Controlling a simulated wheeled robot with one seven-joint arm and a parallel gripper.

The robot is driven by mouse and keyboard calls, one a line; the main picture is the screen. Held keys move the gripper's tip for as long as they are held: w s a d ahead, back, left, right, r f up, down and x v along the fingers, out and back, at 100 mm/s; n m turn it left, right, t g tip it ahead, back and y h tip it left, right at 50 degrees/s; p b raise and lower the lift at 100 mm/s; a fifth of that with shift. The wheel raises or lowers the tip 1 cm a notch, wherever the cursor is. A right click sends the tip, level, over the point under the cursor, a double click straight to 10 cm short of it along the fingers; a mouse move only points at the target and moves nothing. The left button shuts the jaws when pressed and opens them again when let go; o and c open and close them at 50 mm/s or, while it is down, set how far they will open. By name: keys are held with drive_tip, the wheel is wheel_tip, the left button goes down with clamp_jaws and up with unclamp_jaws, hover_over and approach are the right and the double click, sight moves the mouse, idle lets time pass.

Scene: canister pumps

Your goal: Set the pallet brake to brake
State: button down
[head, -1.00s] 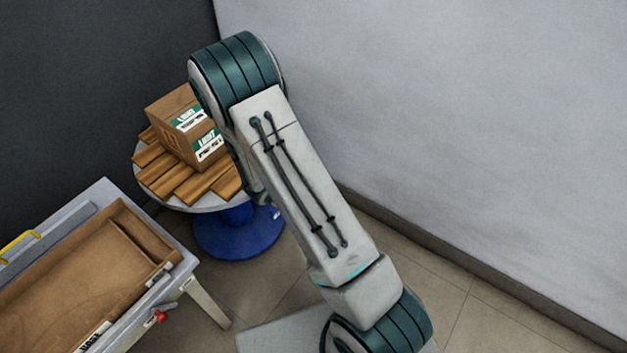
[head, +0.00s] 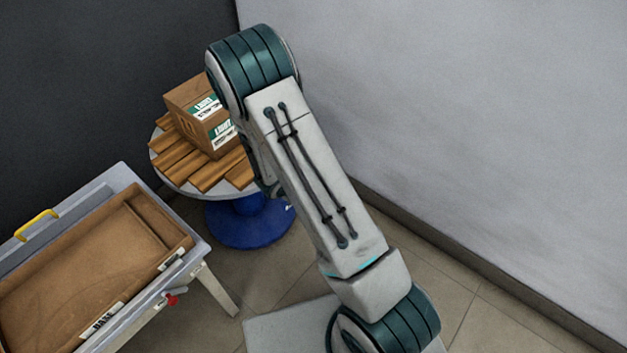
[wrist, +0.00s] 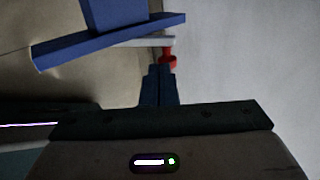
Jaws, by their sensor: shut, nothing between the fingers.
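The pallet is a round turntable of wooden slats (head: 180,161) on a blue pedestal (head: 250,225), which stands near the room corner in the head view. In the wrist view, part of a blue structure (wrist: 110,40) shows at the top, with a light grey lever (wrist: 150,42) along it. The lever ends in a red knob (wrist: 168,59). My gripper (wrist: 159,70) is shut and empty, its fingertips right at the red knob; I cannot tell whether they touch. In the head view my arm hides the gripper, and I cannot make out the lever there.
A cardboard box (head: 203,116) sits on the slats. A grey bench (head: 196,228) with a brown tray (head: 75,265), a yellow handle (head: 36,224) and a small red knob (head: 171,299) stands at left. The wall (head: 450,110) closes the right side. Some floor (head: 430,275) is clear.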

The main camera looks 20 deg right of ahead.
drive_tip(key=p+v, duration=0.7)
drive_tip(key=v, duration=0.7)
drive_tip(key=shift+w+d+r, duration=0.3)
drive_tip(key=shift+d+r, duration=0.05)
drive_tip(key=s+d+r+m+g+y+p, duration=0.15)
drive_tip(key=s+d+r+m+p, duration=0.25)
drive_tip(key=r+m, duration=0.8)
drive_tip(key=s+d+r+m+g+p, duration=0.2)
drive_tip(key=s+d+r+m+p, duration=0.15)
drive_tip(key=r+m, duration=0.8)
drive_tip(key=s+a+r+m+t+y+p, duration=0.1)
drive_tip(key=s+r+m+y+p, duration=0.1)
drive_tip(key=s+r+m, duration=0.3)
drive_tip(key=s+a+r+m+y+p, duration=0.2)
drive_tip(key=s+r+m+y+p, duration=0.1)
drive_tip(key=r+m, duration=0.8)
drive_tip(key=s+m+p, duration=0.1)
drive_tip(key=m, duration=0.2)
drive_tip(key=shift+s+t, duration=0.35)
drive_tip(key=shift+r+m, duration=0.1)
drive_tip(key=shift+m, duration=0.15)
